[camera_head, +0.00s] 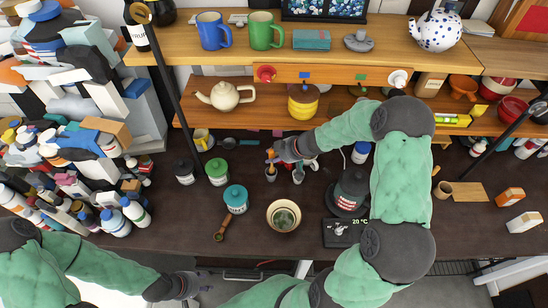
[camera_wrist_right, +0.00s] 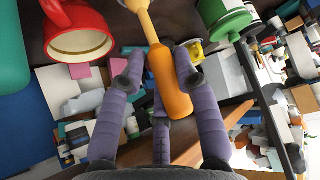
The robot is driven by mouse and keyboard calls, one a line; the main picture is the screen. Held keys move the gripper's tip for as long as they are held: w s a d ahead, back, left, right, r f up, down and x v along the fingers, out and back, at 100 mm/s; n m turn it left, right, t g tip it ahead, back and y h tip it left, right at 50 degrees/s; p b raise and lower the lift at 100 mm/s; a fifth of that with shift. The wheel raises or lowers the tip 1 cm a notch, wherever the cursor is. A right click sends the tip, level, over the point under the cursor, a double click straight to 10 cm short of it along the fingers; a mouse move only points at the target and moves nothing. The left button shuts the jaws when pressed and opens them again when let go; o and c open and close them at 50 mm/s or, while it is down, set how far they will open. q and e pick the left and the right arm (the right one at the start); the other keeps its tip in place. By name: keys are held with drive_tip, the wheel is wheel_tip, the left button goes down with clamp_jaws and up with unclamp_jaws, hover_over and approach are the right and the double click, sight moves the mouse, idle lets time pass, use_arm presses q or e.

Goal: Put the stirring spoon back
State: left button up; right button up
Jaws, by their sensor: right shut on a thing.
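A spoon-like utensil with an orange handle (camera_wrist_right: 172,90) and a yellow shaft is between the purple fingers of my right gripper (camera_wrist_right: 165,85) in the wrist view. Its far end is cut off at the top edge. In the head view my right gripper (camera_head: 280,153) is over the back of the dark counter, with the orange handle (camera_head: 271,154) at its fingertips. A small grey cup (camera_head: 271,174) is just below it; I cannot tell if the utensil touches it. My left gripper (camera_head: 200,283) is low at the counter's front edge, its fingers unclear.
A dark grinder (camera_head: 349,191) is near my right forearm. Shelves above hold a cream teapot (camera_head: 224,96) and mugs. The counter's front middle is fairly clear.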

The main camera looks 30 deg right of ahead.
drive_tip(key=shift+f, duration=0.55)
drive_tip(key=o, duration=1)
drive_tip(key=shift+c, duration=0.2)
drive_tip(key=shift+r, duration=0.25)
drive_tip(key=p+v, duration=0.5)
drive_tip(key=v, duration=0.7)
drive_tip(key=shift+r, duration=0.4)
drive_tip(key=shift+s+f, duration=0.1)
